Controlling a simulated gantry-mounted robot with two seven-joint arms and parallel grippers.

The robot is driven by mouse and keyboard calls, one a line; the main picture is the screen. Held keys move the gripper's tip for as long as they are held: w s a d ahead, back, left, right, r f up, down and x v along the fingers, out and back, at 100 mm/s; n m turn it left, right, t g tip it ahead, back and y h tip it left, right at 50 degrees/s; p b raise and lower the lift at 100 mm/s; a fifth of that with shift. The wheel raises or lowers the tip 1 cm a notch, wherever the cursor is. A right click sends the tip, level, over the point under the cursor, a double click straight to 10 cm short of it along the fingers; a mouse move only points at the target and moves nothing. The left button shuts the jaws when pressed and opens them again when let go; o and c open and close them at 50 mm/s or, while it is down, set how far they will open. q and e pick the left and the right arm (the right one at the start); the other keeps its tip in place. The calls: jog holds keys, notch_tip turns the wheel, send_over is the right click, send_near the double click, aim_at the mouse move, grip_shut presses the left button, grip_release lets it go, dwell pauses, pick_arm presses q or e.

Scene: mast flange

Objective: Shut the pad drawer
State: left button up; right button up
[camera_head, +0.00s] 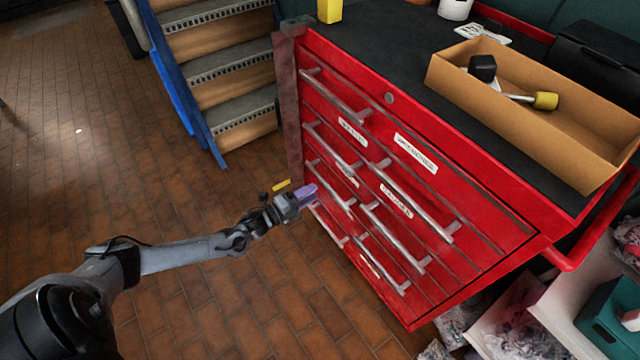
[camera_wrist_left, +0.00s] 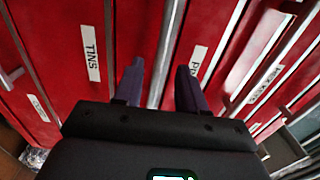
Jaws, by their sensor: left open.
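The red tool cabinet (camera_head: 450,190) has several drawers with long silver bar handles and white labels. In the left wrist view, a label starting with P (camera_wrist_left: 197,60) sits on a red drawer front, partly hidden by a finger; I cannot read the whole word. My left gripper (camera_head: 304,195) is at the cabinet's lower left drawers, its purple fingers pointing at the fronts. In the wrist view its fingers (camera_wrist_left: 161,82) are apart, with a silver handle (camera_wrist_left: 170,45) running between them. I cannot tell whether they touch it or how far that drawer stands out. My right gripper is not in view.
A drawer labelled TINS (camera_wrist_left: 90,52) lies left of the fingers in the wrist view. A cardboard box (camera_head: 520,110) with a mallet stands on the cabinet top. Stairs (camera_head: 220,70) with a blue rail are behind left. The brick floor (camera_head: 200,310) left of the cabinet is clear.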

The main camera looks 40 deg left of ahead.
pick_arm(q)
jog(key=shift+p+v, duration=0.55)
jog(key=shift+v, duration=1.25)
